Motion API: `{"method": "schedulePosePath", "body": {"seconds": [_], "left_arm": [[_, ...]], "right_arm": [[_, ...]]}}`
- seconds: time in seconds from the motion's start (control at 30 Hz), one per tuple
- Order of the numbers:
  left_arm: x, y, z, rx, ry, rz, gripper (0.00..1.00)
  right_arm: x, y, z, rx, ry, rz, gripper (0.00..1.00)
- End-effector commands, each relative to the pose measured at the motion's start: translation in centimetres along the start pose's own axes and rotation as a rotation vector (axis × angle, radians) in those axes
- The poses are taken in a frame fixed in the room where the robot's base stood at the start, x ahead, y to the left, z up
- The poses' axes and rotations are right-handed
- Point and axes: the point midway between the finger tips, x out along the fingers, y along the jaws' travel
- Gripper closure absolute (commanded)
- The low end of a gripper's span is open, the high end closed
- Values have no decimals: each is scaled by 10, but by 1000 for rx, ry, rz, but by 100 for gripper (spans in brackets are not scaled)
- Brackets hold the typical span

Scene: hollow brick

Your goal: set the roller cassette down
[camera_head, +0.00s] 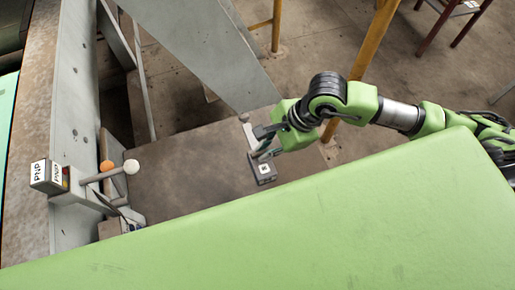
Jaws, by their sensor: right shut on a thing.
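My right gripper (266,143) reaches in from the right and is shut on the roller cassette, which I take to be the small dark grey block with a white label (263,170). A light grey bar (250,136) rises from the block beside the fingers. The fingers partly cover the join. The block shows over a brown flat surface (185,172); I cannot tell whether it touches that surface. My left gripper is out of view.
A grey metal frame (78,110) stands at the left, with a labelled box (46,177) and levers with an orange knob (107,166) and white knob (132,167). A wide grey beam (205,50) slants behind the gripper. Yellow posts (371,45) stand at the back.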

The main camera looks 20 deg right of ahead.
Motion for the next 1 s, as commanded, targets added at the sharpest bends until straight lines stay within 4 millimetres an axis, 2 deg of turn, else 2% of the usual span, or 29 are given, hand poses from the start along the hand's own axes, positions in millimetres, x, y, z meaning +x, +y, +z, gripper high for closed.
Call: {"method": "schedulePosePath", "body": {"seconds": [0.2, 0.5, 0.6, 0.7, 0.97, 1.0], "left_arm": [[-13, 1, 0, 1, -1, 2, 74], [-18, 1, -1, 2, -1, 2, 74], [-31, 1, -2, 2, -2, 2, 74], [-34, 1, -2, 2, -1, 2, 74], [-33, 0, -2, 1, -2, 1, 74], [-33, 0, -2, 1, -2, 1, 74]], "right_arm": [[36, -20, -10, 3, -1, 4, 100], [58, -33, -17, 1, -1, 2, 100], [69, -28, -22, 3, 1, 6, 100], [80, -27, -26, 1, 0, 4, 100], [84, -27, -28, -1, -1, 1, 100], [85, -26, -29, 0, 1, 3, 80]]}}
